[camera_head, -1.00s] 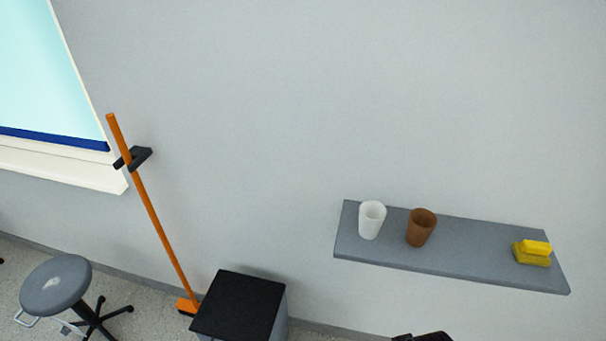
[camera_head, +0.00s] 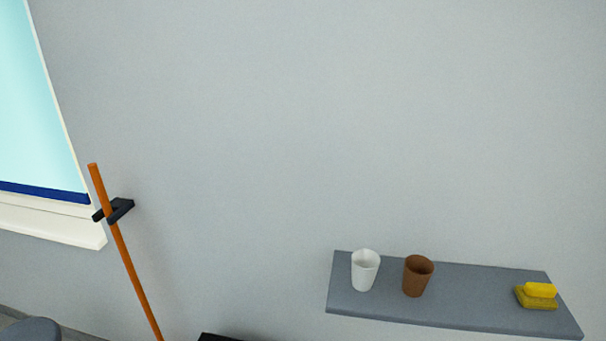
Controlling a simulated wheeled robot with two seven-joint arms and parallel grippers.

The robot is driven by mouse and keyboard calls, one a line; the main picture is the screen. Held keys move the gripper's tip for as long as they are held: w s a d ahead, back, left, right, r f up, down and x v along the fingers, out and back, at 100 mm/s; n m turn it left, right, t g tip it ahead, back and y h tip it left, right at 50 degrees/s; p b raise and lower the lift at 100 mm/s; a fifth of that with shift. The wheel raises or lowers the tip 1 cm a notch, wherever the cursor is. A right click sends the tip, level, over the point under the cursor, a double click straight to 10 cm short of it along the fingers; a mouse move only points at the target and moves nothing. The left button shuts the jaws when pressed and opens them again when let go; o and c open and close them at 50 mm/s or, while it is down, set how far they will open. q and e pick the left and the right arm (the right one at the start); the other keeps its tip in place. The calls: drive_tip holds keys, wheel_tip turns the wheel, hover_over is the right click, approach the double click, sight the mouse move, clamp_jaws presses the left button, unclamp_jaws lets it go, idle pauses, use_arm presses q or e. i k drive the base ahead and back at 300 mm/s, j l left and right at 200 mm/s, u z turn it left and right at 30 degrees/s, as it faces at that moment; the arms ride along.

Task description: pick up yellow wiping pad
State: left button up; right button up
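The yellow wiping pad (camera_head: 537,296) lies near the right end of a grey wall shelf (camera_head: 460,299). It has a bright yellow upper part on a darker yellow base. Neither of my grippers shows in the head view, and nothing touches the pad.
A white cup (camera_head: 365,270) and a brown cup (camera_head: 417,276) stand upright on the shelf's left half. Bare shelf lies between the brown cup and the pad. An orange pole (camera_head: 125,257) in a black wall holder (camera_head: 114,211), a window (camera_head: 38,120) and a stool (camera_head: 32,331) are at left.

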sight(538, 295)
drive_tip(key=k+l+z, duration=0.1)
drive_tip(key=z, duration=1.35)
drive_tip(key=u, duration=2.85)
drive_tip(key=z, duration=2.85)
drive_tip(key=u, duration=0.4)
drive_tip(key=i+l, duration=0.05)
